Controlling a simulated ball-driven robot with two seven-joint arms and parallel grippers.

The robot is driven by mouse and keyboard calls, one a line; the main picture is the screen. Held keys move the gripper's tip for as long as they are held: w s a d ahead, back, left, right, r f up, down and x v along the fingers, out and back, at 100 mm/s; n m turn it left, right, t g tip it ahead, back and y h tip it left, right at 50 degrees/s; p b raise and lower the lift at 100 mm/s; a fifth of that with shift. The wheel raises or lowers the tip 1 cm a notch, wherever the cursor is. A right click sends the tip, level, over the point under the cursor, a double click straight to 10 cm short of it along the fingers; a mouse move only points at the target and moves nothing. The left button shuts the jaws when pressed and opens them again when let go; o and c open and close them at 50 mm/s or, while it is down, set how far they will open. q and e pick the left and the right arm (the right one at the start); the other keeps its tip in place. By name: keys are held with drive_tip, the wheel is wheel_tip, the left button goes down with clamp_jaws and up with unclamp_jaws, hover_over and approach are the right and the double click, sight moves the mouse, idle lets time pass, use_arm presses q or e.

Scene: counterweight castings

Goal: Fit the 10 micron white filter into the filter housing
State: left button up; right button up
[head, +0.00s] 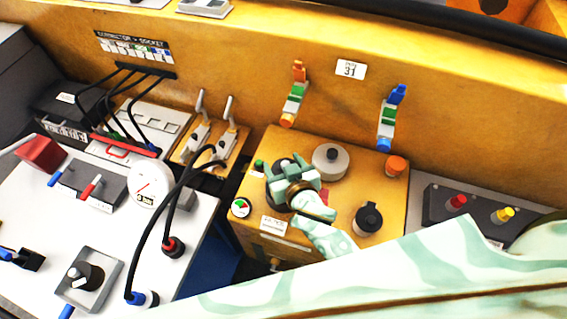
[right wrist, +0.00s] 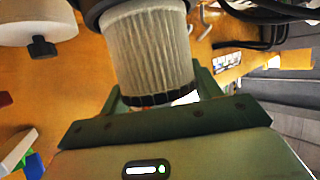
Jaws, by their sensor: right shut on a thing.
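My right gripper (head: 292,178) is over the left part of the yellow box in the head view. Its fingers also show in the right wrist view (right wrist: 160,92), one on each side of the white pleated filter (right wrist: 148,50), and it is shut on it. The filter has a black ribbed end ring near the gripper. Its far end meets a dark round part (right wrist: 98,8), which may be the filter housing; I cannot tell whether they touch or how deep the filter sits. In the head view the gripper hides the filter. My left gripper is not in view.
The yellow box (head: 300,257) also carries a round grey-white cap (head: 330,161), a black knob (head: 368,218), an orange cap (head: 396,165) and a small gauge (head: 241,207). Black cables (head: 165,215) arch over the white panel (head: 190,270) at left. A switch box (head: 478,210) lies right.

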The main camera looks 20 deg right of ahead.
drive_tip(key=shift+f+b, duration=1.5)
drive_tip(key=shift+f, duration=0.35)
drive_tip(key=o, duration=1.1)
drive_tip(key=shift+o, duration=0.2)
